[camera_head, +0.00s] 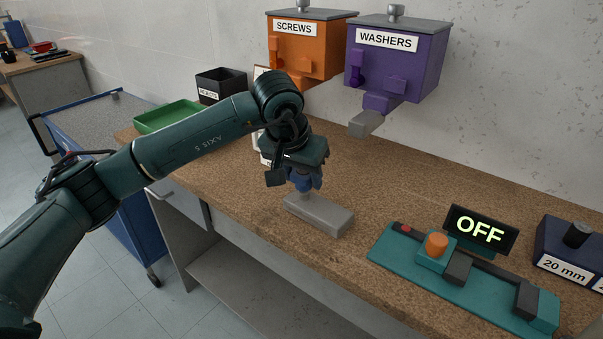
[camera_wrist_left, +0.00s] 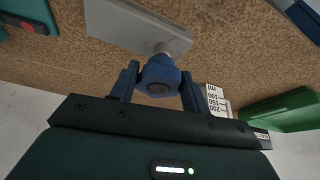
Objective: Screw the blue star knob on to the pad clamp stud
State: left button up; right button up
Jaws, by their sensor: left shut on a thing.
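The blue star knob (camera_head: 304,183) hangs under my left gripper (camera_head: 303,180), over the grey block (camera_head: 325,215) of the pad clamp on the bench. In the left wrist view the knob (camera_wrist_left: 158,74) is between the two blue fingers of the gripper (camera_wrist_left: 158,85), which is shut on it. The grey block also shows in the left wrist view (camera_wrist_left: 130,24), just beyond the knob. A short pale stud (camera_head: 306,197) shows between knob and block; how far it enters the knob is hidden. My right gripper is not in view.
Orange screws (camera_head: 300,55) and purple washers (camera_head: 395,70) dispensers hang on the wall behind. A green tray (camera_head: 165,117) and a black rejects bin (camera_head: 221,86) stand at the back left. A teal fixture (camera_head: 400,255) with an OFF display (camera_head: 481,231) lies right of the block.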

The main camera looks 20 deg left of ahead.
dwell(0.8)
pick_arm(q)
jog(key=shift+f+b, duration=0.15)
jog(key=shift+b, duration=0.25)
jog(key=shift+f+b, duration=0.9)
jog(key=shift+f, duration=0.25)
jog(key=o, duration=1.1)
jog(key=shift+c, duration=0.2)
